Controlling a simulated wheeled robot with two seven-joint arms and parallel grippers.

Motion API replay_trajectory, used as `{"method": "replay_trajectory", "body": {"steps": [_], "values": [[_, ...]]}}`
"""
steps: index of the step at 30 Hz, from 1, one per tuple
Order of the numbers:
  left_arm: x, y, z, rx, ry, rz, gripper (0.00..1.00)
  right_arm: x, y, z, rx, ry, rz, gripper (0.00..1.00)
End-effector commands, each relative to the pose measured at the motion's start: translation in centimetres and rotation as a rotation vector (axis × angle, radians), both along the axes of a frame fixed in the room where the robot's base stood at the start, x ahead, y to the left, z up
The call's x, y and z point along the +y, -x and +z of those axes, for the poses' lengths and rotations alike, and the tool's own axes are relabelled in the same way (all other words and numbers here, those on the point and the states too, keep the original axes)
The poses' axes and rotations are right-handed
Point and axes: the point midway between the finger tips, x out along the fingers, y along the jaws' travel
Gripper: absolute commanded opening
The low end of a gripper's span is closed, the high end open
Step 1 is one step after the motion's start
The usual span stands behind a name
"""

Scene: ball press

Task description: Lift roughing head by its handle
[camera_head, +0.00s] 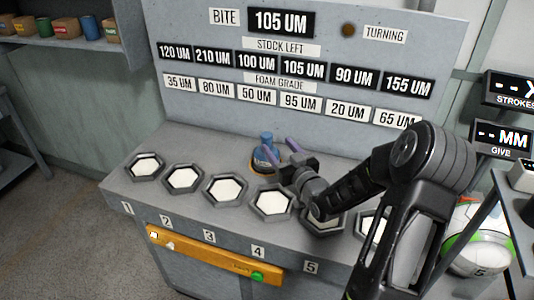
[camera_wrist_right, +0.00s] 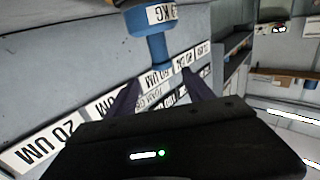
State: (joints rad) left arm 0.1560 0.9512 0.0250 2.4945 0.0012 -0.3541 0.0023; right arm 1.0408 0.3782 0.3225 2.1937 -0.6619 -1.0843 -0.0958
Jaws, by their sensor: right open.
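The roughing head (camera_head: 266,143) is a blue piece with a narrow upright handle and an orange-edged base, standing on the grey bench behind the row of hexagonal cells. In the right wrist view its blue body (camera_wrist_right: 151,22) with a white KG label is at the top, with a narrower stem below the label. My right gripper (camera_head: 279,147) is open, with two purple fingers at the head's right side, one overlapping it. In the wrist view the fingertips of the right gripper (camera_wrist_right: 160,78) lie either side of the blue piece's lower end. I cannot tell whether they touch it. My left gripper is out of view.
The bench (camera_head: 128,178) holds several hexagonal cells with white pads; my right arm covers some. A sign panel (camera_head: 400,50) rises behind. An orange bar (camera_head: 205,257) runs along the front. A white-green ball (camera_head: 478,250) is at the right.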

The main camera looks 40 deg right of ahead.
Motion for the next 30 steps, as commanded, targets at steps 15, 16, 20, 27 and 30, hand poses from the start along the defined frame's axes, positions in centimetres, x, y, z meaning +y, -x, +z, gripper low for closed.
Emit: {"method": "replay_trajectory", "body": {"steps": [15,16,20,27,30], "values": [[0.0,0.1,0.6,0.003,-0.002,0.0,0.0,-0.4,-2.6,0.0,-0.001,0.0,0.0,0.61],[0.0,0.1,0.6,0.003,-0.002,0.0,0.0,-0.4,-2.6,0.0,-0.001,0.0,0.0,0.61],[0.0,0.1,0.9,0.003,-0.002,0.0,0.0,-0.4,-3.0,0.1,0.0,-0.001,0.001,0.61],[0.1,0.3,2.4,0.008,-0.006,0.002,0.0,-0.5,-6.2,0.1,-0.001,-0.004,0.0,0.61],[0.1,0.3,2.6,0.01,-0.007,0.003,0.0,-0.7,-7.3,0.0,-0.001,-0.002,0.0,0.61]]}}
